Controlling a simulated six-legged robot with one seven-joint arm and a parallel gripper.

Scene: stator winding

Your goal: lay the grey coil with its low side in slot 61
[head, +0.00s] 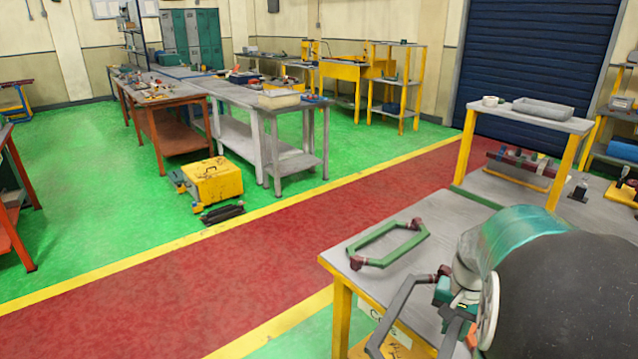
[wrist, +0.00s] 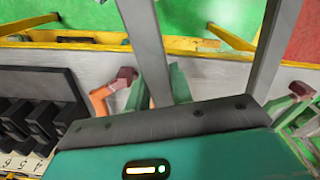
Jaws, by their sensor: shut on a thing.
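The grey coil (head: 398,312) is an angular grey loop with a dark red end, held at the front of the table in the head view. My gripper (head: 446,292) is shut on it, close to that dark red end. The fingertips and the contact are mostly hidden. In the wrist view two grey bars rise past my gripper's green body and run out of the top; they look like the coil's sides, but I cannot be sure. I cannot make out slot 61 in either view.
A green coil (head: 390,243) with dark red ends lies on the grey tabletop (head: 448,222). In the wrist view a black rack (wrist: 45,95) with several blocks and number labels stands at the left. A raised shelf (head: 528,115) with a grey tray is behind. Tabletop around the green coil is clear.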

